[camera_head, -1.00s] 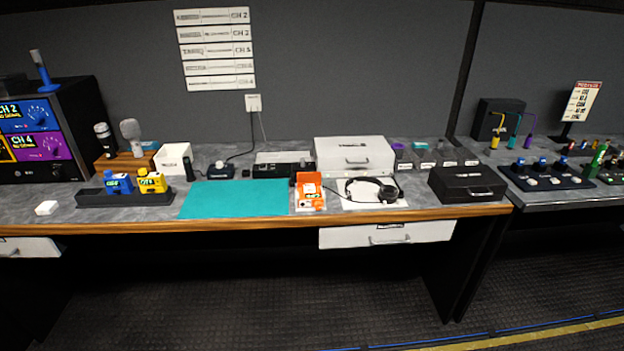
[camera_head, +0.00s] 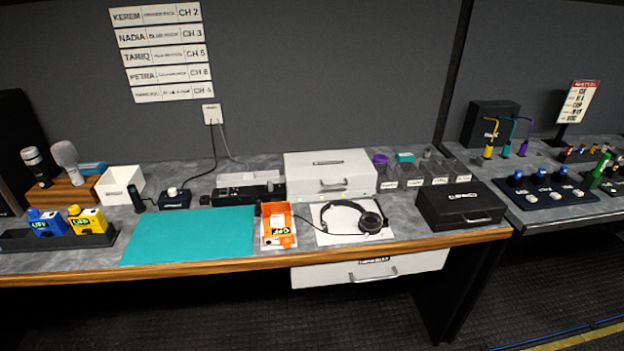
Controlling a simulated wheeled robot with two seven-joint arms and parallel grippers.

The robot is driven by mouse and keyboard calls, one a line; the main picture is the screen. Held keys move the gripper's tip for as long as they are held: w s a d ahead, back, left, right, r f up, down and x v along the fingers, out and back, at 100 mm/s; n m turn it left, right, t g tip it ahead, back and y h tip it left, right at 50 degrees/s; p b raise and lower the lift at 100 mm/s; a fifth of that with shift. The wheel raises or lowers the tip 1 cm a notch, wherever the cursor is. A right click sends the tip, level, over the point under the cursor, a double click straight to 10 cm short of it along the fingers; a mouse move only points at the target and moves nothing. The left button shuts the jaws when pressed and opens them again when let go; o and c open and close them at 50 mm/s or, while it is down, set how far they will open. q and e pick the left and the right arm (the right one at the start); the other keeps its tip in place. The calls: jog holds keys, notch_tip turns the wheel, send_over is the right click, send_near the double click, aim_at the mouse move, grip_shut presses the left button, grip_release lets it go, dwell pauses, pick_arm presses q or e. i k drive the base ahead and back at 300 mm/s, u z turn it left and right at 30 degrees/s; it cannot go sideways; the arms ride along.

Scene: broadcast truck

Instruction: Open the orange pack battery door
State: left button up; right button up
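The orange pack (camera_head: 278,222) lies on the bench in a white tray (camera_head: 268,246), between the teal mat and the headphones. A white label with dark green lettering shows on it. Its battery door is too small to make out, so I cannot tell whether it is open or shut. Neither of my grippers shows in the head view.
A teal mat (camera_head: 190,235) lies left of the pack. Headphones (camera_head: 368,222) lie on a white sheet to its right. A white case (camera_head: 328,168) stands behind, a black case (camera_head: 458,205) farther right. Blue (camera_head: 46,223) and yellow (camera_head: 87,220) packs stand at left. A drawer (camera_head: 370,270) is below.

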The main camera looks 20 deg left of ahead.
aim_at(276, 205)
jog(key=u, duration=0.3)
jog(key=i, duration=0.75)
jog(key=u, duration=0.65)
